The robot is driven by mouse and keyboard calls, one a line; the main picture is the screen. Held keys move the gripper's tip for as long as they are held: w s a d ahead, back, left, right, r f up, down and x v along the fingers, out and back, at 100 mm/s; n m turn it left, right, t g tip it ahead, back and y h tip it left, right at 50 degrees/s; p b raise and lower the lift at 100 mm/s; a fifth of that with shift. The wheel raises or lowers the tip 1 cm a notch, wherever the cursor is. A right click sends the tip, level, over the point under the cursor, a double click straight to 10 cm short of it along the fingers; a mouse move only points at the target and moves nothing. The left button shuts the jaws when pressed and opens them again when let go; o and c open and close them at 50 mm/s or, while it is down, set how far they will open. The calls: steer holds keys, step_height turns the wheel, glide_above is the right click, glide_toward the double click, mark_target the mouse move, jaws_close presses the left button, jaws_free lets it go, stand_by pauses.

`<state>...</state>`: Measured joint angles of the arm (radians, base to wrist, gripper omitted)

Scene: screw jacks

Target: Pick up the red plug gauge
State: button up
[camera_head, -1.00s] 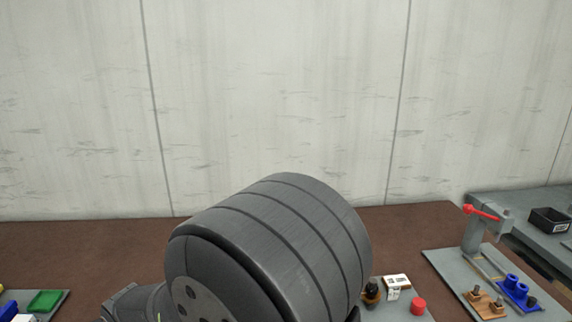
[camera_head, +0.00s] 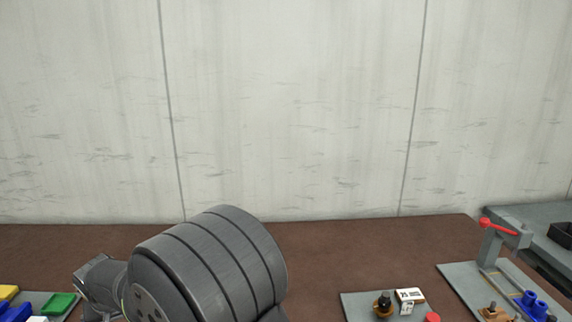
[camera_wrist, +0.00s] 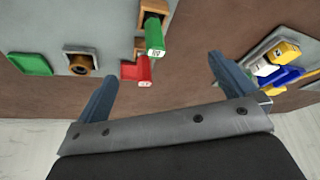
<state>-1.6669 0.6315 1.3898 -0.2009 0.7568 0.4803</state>
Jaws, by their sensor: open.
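My gripper (camera_wrist: 162,68) shows in the wrist view with its two fingers wide apart and nothing between them. A red piece with a pale label (camera_wrist: 137,70) lies ahead of the gap, nearer the left finger, apart from both fingers. A green block with a white marked end (camera_wrist: 155,38) is just beyond it, at a wooden holder (camera_wrist: 154,8). In the head view a red round piece (camera_head: 433,317) is cut by the bottom edge. I cannot tell which red piece is the plug gauge. My gripper's fingers are not visible in the head view.
In the wrist view a grey board (camera_wrist: 50,25) carries a green piece (camera_wrist: 30,64) and a wooden block with a dark hole (camera_wrist: 82,63). Yellow, white and blue pieces sit right. In the head view, a red-levered stand (camera_head: 490,245) rises at right; brown table is clear behind.

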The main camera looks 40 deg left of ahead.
steer(key=shift+f, duration=0.35)
steer(key=shift+c, duration=0.4)
steer(key=c, duration=1.2)
steer(key=shift+o, duration=0.2)
steer(key=w+r, duration=0.4)
steer(key=r, duration=0.6)
steer(key=shift+s+d+x, duration=0.1)
steer(key=shift+d+x, duration=0.05)
steer(key=shift+x, duration=2.6)
steer(key=shift+s+d+x, duration=0.1)
steer(key=shift+d+x, duration=0.05)
steer(key=shift+x, duration=2.55)
steer(key=shift+s+d+x, duration=0.1)
steer(key=shift+x, duration=2.65)
